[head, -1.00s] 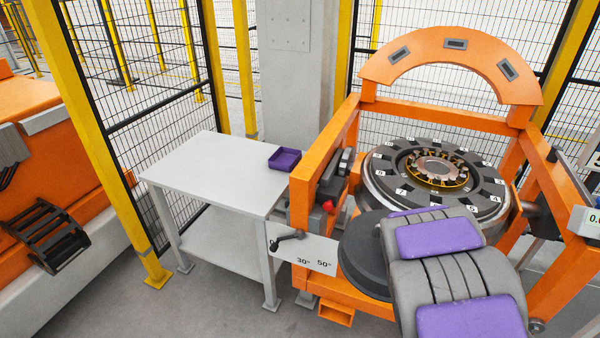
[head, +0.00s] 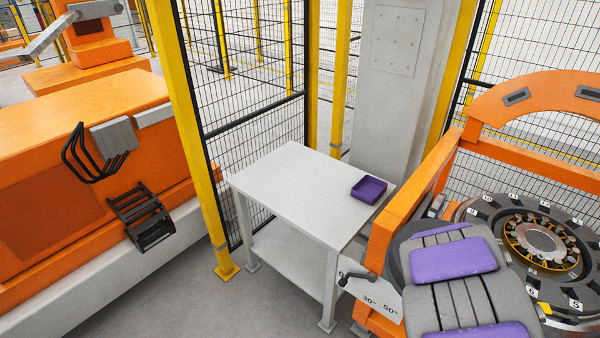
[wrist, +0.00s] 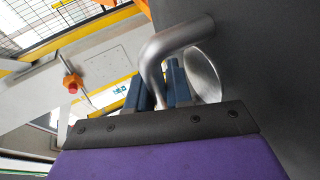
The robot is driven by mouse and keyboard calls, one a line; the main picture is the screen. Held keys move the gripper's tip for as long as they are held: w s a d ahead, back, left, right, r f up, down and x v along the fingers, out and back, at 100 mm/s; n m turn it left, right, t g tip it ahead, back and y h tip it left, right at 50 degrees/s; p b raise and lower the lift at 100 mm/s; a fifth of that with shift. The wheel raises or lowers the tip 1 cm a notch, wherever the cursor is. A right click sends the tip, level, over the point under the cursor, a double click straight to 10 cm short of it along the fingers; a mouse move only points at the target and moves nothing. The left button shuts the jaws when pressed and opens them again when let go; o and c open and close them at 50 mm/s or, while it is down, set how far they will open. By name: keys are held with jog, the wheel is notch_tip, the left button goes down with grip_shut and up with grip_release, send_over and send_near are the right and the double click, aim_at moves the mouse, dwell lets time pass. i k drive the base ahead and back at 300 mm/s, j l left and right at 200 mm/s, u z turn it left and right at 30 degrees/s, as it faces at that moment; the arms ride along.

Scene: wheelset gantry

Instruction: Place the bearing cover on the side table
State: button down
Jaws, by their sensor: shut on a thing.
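The bearing cover (head: 393,258) is a dark grey disc, mostly hidden behind my grey and purple arm in the head view. In the wrist view the cover's dark face (wrist: 265,60) fills the right side, with a bent metal handle (wrist: 158,55) standing out from it. My gripper (wrist: 160,85) has blue fingers shut on that handle; the head view hides the fingers. The cover appears in front of the orange frame, right of the table.
A purple tray (head: 368,189) sits at the table's right back corner. The orange gantry frame (head: 405,200) with the wheelset (head: 540,240) stands to the right. A yellow post (head: 185,140) and mesh fence border the table. Most of the tabletop is free.

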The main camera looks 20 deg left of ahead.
aim_at(305, 195)
jog(key=i+j+u, duration=0.15)
jog(key=i+j, duration=0.2)
jog(key=i+j+u, duration=0.2)
jog(key=i, duration=0.25)
jog(key=i+j+u, duration=0.15)
jog(key=i, duration=0.3)
jog(key=i+u, duration=0.1)
jog(key=i, duration=0.15)
